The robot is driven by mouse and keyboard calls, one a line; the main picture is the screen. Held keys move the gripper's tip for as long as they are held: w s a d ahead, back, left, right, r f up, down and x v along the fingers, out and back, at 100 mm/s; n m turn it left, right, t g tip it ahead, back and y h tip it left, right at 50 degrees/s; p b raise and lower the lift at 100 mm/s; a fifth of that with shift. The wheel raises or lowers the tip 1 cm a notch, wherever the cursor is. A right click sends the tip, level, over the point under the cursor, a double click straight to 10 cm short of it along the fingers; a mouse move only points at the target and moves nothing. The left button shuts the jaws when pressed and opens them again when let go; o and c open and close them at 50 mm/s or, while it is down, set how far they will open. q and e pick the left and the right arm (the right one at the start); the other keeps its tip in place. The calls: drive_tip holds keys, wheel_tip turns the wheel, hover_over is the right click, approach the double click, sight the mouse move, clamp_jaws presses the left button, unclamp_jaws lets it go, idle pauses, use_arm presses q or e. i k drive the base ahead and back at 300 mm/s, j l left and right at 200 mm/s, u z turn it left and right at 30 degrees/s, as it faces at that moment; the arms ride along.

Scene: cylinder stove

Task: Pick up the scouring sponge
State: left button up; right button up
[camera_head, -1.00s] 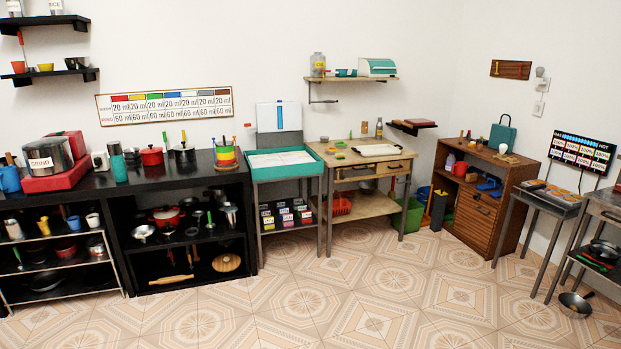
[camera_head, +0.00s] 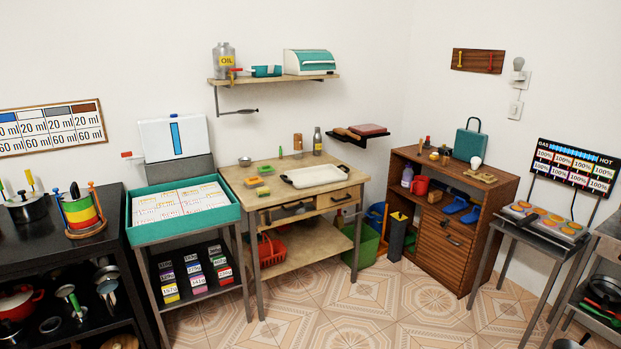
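Small yellow and green blocks lie on the left part of the wooden table (camera_head: 306,170). A yellow-green block (camera_head: 263,191) lies near the table's front edge and looks like the scouring sponge. A green and yellow block (camera_head: 266,170) lies just behind it, and an orange-yellow one (camera_head: 252,182) lies to its left. They are too small to tell for certain which is the scouring sponge. Neither of my grippers shows in the view.
A white tray (camera_head: 318,177) sits right of the blocks, and a small metal bowl (camera_head: 245,161) behind them. A teal-rimmed stand (camera_head: 137,234) adjoins the table on the left. A brown cabinet (camera_head: 444,258) stands to the right. The tiled floor ahead is clear.

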sight(262, 191)
drive_tip(key=i+u, duration=0.15)
drive_tip(key=i, duration=0.35)
drive_tip(key=i+l+u, duration=0.15)
drive_tip(key=i, duration=0.35)
drive_tip(key=i+l+u, duration=0.15)
drive_tip(key=i, duration=0.35)
drive_tip(key=i+l+u, duration=0.1)
drive_tip(key=i+l, duration=0.15)
drive_tip(key=i, duration=0.25)
